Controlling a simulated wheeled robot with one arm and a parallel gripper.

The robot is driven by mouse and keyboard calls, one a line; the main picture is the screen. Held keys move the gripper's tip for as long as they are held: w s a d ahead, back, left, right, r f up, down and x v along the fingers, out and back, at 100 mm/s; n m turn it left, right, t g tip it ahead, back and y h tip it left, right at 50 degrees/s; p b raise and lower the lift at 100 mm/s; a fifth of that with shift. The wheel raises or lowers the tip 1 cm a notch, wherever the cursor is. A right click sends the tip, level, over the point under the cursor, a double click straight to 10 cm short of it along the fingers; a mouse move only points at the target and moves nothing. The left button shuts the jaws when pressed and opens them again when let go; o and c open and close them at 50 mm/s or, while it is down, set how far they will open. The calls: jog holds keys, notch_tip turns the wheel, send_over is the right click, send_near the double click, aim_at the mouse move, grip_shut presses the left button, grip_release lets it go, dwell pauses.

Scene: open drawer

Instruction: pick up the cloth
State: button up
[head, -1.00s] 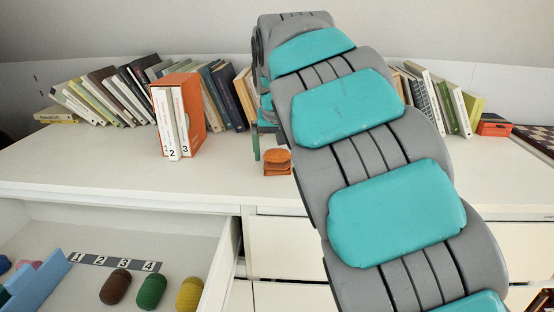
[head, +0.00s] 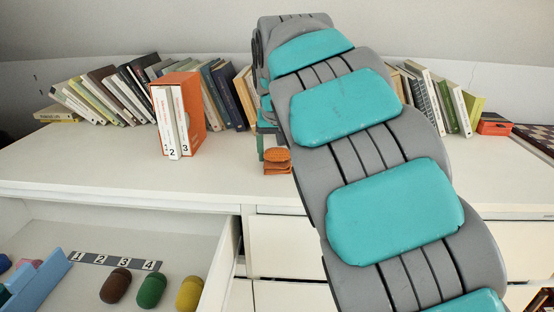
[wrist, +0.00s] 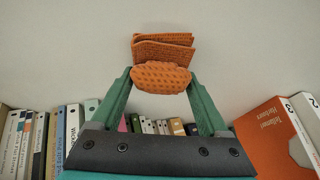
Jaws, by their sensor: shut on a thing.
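The cloth (head: 277,158) is orange and folded into a small stack on the white cabinet top, just left of my arm in the head view. In the wrist view the cloth (wrist: 163,52) sits between the tips of my green fingers. My gripper (wrist: 160,78) is shut on the cloth, with a finger against each side of its near, rounded part. In the head view my arm hides most of my gripper, and only one green finger shows at the cloth's left.
An orange box of numbered books (head: 180,115) stands left of the cloth. Rows of leaning books (head: 110,92) line the back. An open drawer (head: 215,255) at lower left holds colored pieces. The cabinet top (head: 90,165) is clear in front.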

jog(key=shift+r, duration=0.15)
jog(key=shift+r, duration=1.65)
jog(key=s+a+b, duration=0.1)
jog(key=s+a, duration=0.2)
jog(key=s, duration=0.4)
jog(key=s+a+r+b, duration=0.1)
jog(key=s+a, duration=0.3)
jog(key=s, duration=0.3)
jog(key=shift+s+r, duration=0.2)
jog(key=shift+r, duration=0.05)
jog(key=o, duration=0.7)
jog(key=c, duration=0.6)
jog(key=shift+s, duration=0.1)
